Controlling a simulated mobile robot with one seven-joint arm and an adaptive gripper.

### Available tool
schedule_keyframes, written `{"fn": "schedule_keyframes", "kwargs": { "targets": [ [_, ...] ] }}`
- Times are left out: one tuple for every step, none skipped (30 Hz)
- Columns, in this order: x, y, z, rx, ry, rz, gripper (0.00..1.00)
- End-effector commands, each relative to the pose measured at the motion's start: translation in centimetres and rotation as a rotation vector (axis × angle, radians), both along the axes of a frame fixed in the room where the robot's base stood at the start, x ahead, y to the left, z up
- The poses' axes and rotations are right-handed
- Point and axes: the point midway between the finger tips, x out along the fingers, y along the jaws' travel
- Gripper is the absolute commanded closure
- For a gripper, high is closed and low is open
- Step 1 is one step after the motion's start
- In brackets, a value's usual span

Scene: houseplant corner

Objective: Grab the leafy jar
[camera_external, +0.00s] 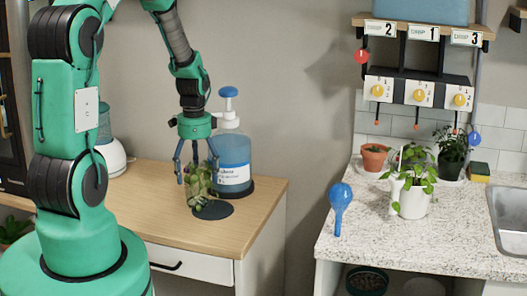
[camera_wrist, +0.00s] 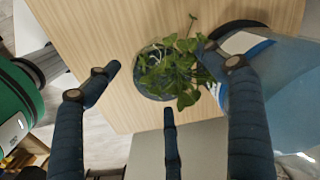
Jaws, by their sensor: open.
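The leafy jar (camera_external: 199,187) stands at the right part of the wooden counter, by a dark round mat (camera_external: 216,213). In the wrist view its green leaves (camera_wrist: 178,72) spill over and hide most of the glass. My three-fingered gripper (camera_external: 197,169) points down over the jar, its fingers spread around the leaves. In the wrist view the fingers of my gripper (camera_wrist: 164,77) stand apart on the left, right and near sides of the plant. I cannot tell whether any finger touches leaves. Nothing is held.
A large blue pump bottle (camera_external: 233,160) stands close behind and right of the jar, and it shows close to the right finger in the wrist view (camera_wrist: 285,90). A granite counter (camera_external: 400,245) with potted plants stands farther right.

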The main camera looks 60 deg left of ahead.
Motion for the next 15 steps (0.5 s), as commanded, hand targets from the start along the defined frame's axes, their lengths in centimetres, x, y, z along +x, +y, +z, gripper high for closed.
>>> {"fn": "schedule_keyframes", "kwargs": {
  "targets": [
    [0.0, 0.0, 0.0, 0.000, 0.000, 0.000, 0.17],
    [0.0, 0.0, 0.0, 0.000, 0.000, 0.000, 0.17],
    [0.0, 0.0, 0.0, 0.000, 0.000, 0.000, 0.17],
    [0.0, 0.0, 0.0, 0.000, 0.000, 0.000, 0.17],
    [0.0, 0.0, 0.0, 0.000, 0.000, 0.000, 0.17],
    [0.0, 0.0, 0.0, 0.000, 0.000, 0.000, 0.17],
    [0.0, 0.0, 0.0, 0.000, 0.000, 0.000, 0.17],
    [0.0, 0.0, -0.1, 0.000, 0.000, 0.000, 0.17],
    [0.0, 0.0, -0.2, -0.001, 0.000, 0.000, 0.17],
    [0.0, 0.0, -0.4, -0.001, 0.000, 0.000, 0.17],
    [-0.1, 0.0, -0.6, -0.001, 0.001, 0.000, 0.17],
    [-0.1, 0.0, -0.9, -0.001, 0.001, 0.000, 0.17],
    [-0.1, 0.1, -1.2, -0.002, 0.002, 0.000, 0.17],
    [-0.2, 0.1, -1.6, -0.002, 0.002, 0.000, 0.17],
    [-0.2, 0.1, -2.1, -0.002, 0.002, 0.000, 0.17]
  ]
}}
